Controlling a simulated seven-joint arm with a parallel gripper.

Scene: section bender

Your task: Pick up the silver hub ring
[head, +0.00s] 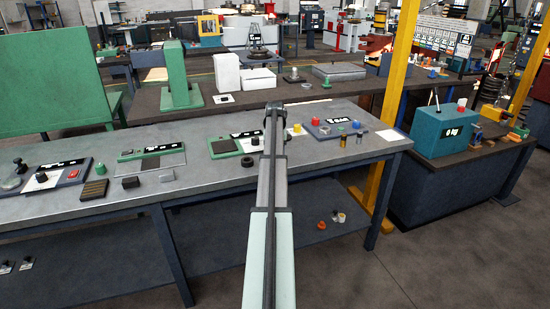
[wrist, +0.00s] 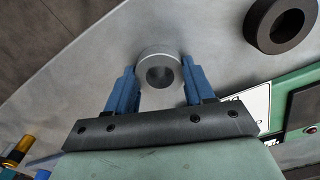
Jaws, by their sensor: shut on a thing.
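The silver hub ring (wrist: 160,54) is a short light-grey ring with a dark bore, seen in the wrist view at the top middle. My gripper (wrist: 158,78) has its two blue fingers on either side of the ring and is shut on it. The ring is over the grey tabletop (wrist: 110,55); I cannot tell whether it touches the surface. In the head view my arm hides the ring and the fingers.
A dark ring (wrist: 280,22) lies at the upper right of the wrist view, beside a green plate (wrist: 285,85). In the head view this dark ring (head: 248,161) is left of my arm. Small yellow and dark cylinders (head: 343,141) stand right of it. The table's front left has several fixtures.

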